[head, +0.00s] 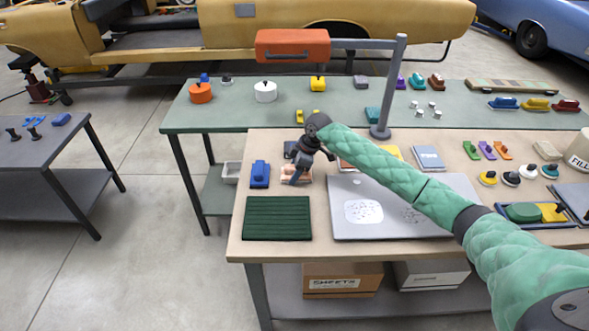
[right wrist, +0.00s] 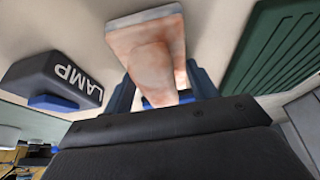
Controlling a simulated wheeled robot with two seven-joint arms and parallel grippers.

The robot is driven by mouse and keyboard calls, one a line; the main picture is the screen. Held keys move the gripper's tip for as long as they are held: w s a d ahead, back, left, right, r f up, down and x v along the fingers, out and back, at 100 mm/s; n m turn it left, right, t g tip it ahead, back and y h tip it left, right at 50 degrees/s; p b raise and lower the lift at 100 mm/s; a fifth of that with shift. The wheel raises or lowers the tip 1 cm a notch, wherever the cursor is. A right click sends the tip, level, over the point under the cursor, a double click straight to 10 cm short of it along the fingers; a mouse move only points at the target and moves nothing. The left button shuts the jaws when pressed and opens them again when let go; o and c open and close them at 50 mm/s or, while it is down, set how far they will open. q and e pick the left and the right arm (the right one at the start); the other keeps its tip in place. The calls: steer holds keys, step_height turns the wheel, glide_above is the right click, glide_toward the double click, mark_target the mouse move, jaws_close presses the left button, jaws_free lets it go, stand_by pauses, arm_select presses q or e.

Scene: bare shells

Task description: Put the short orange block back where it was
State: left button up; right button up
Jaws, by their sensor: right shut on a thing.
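My right gripper (head: 296,178) is low over the left part of the near bench. In the right wrist view its blue fingers (right wrist: 162,100) are shut on a pale orange-pink, mottled block (right wrist: 150,50) with a grey far edge. The block also shows in the head view (head: 304,173), partly hidden by the gripper. I cannot tell whether its underside touches the bench. A small bright orange block (head: 503,151) lies at the right of the same bench, beside a purple and a green one. My left gripper is not in view.
A dark green ribbed mat (head: 277,218) lies in front of the gripper, a blue item (head: 260,174) to its left. A black block marked LAMP (right wrist: 60,78) is close by. A grey laptop-like panel (head: 385,228) lies to the right. A grey post (head: 390,90) stands behind.

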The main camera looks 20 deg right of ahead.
steer(key=o, duration=0.9)
steer(key=shift+f, duration=0.1)
steer(key=shift+o, duration=0.2)
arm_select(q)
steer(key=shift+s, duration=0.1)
arm_select(e)
steer(key=shift+d+r, duration=0.15)
steer(key=shift+r, duration=0.1)
arm_select(q)
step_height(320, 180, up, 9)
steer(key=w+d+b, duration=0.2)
steer(key=b, duration=0.1)
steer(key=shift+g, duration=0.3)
arm_select(e)
steer(key=v, duration=1.1)
steer(key=shift+s+d+r, duration=0.1)
steer(key=shift+d+r, duration=0.05)
steer(key=shift+r, duration=0.15)
